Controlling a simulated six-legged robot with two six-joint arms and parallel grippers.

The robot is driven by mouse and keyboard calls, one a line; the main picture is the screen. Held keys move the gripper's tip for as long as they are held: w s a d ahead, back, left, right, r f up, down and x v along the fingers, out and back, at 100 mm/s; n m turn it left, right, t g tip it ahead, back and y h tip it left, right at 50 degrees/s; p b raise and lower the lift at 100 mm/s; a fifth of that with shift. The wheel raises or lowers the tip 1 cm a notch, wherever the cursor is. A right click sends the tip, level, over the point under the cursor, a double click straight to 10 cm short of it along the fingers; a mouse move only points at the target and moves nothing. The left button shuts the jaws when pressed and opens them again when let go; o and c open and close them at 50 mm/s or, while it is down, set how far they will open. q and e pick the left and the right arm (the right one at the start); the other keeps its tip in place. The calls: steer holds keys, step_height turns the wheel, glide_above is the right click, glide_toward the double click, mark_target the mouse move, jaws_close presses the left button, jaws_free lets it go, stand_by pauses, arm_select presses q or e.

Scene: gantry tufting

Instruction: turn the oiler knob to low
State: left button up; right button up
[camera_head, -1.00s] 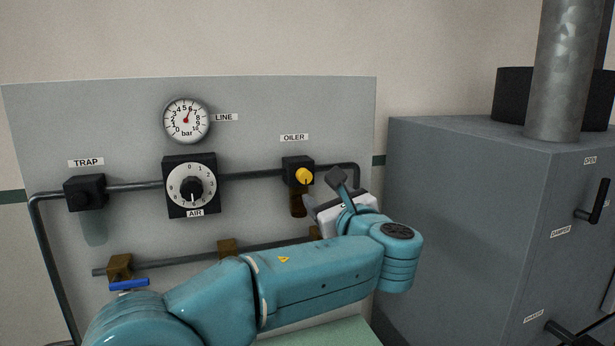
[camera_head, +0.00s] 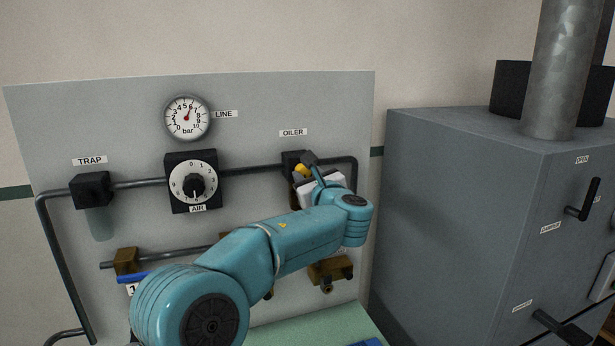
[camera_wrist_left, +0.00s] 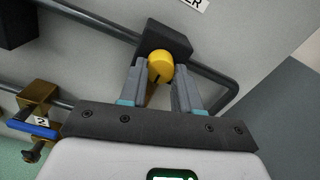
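The oiler knob (camera_head: 300,170) is a small yellow knob on a black block below the OILER label (camera_head: 293,133). In the head view it is partly covered by my left gripper (camera_head: 305,171). In the left wrist view the yellow knob (camera_wrist_left: 160,66) has a dark pointer line on its face. My left gripper (camera_wrist_left: 161,80) is open, with one finger on each side of the knob. I cannot tell whether the fingers touch it. No low mark shows on the oiler. My right gripper is not in view.
The AIR dial (camera_head: 193,182), the LINE gauge (camera_head: 187,117) and the TRAP block (camera_head: 91,189) are on the grey panel (camera_head: 240,100) to the left. Pipes and brass valves run below. A large grey cabinet (camera_head: 455,220) stands to the right.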

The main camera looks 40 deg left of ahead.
arm_select(q)
steer(key=c, duration=0.4)
steer(key=shift+f+n+b, duration=0.2)
steer(key=shift+n+b, duration=0.6)
steer(key=shift+b, duration=0.15)
steer(key=shift+n+b, duration=1.2)
steer(key=shift+b, duration=0.05)
steer(key=n+b, duration=0.2)
steer(key=n, duration=0.1)
steer(key=shift+n+b, duration=0.3)
steer(key=shift+b, duration=0.1)
steer(key=n+b, duration=0.3)
steer(key=n, duration=0.2)
steer(key=shift+d+r, duration=0.1)
steer(key=n+b, duration=0.2)
steer(key=n, duration=0.3)
steer(key=shift+n, duration=0.3)
